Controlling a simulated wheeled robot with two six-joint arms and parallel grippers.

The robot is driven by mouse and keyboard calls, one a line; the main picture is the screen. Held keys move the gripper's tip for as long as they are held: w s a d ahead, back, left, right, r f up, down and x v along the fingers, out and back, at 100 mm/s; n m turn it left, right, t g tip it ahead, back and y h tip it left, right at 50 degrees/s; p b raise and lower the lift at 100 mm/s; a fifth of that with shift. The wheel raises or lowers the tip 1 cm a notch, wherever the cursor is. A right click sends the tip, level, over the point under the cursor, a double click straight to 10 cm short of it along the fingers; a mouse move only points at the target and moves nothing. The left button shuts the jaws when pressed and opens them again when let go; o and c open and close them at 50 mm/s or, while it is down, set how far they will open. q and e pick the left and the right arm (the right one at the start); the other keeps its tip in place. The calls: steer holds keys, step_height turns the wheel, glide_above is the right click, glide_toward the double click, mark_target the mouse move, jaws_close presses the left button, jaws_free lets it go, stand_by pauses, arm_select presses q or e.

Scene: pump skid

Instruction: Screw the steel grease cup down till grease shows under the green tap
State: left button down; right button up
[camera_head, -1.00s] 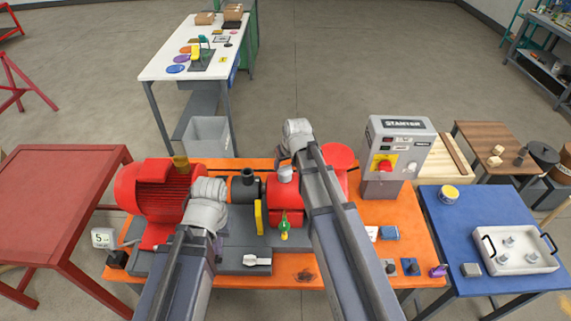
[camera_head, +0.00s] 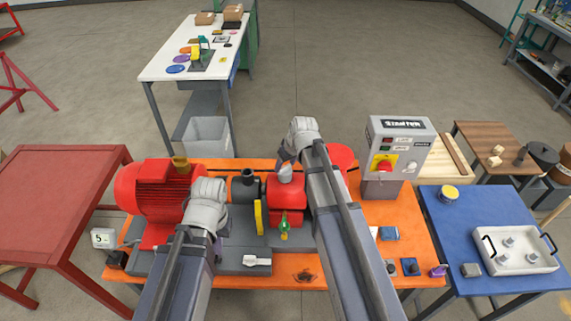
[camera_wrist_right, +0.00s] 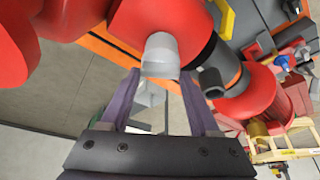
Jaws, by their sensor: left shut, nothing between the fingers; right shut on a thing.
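The steel grease cup (camera_head: 285,174) is a pale grey cap on top of the red pump housing (camera_head: 287,200). My right gripper (camera_head: 284,163) is over it from behind and shut on it. In the right wrist view the cup (camera_wrist_right: 160,52) shows at the fingertips of my right gripper (camera_wrist_right: 161,76). The green tap (camera_head: 284,220) is on the front of the housing, with a small yellow spot below it; whether this is grease is too small to tell. My left gripper (camera_head: 218,248) is shut and empty, low over the grey base left of the tap, partly hidden by its arm.
A red motor (camera_head: 155,190) stands left on the orange bench (camera_head: 310,268). A yellow piece (camera_head: 258,217) stands just left of the tap. The starter box (camera_head: 398,150) is right. A blue table (camera_head: 440,225) bears a white tray (camera_head: 515,262).

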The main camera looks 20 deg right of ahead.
steer(key=shift+d+n+g+y, duration=0.1)
steer(key=shift+n+g+y, duration=0.2)
steer(key=shift+n, duration=0.7)
steer(key=shift+d+n+g+y, duration=0.1)
steer(key=shift+n+y, duration=0.3)
steer(key=shift+n, duration=0.6)
steer(key=o, duration=1.4)
steer(key=shift+a, duration=0.1)
steer(key=shift+c, duration=0.2)
steer(key=shift+r, duration=0.1)
steer(key=p+v, duration=0.7)
steer(key=shift+r, duration=0.25)
steer(key=shift+s, duration=0.15)
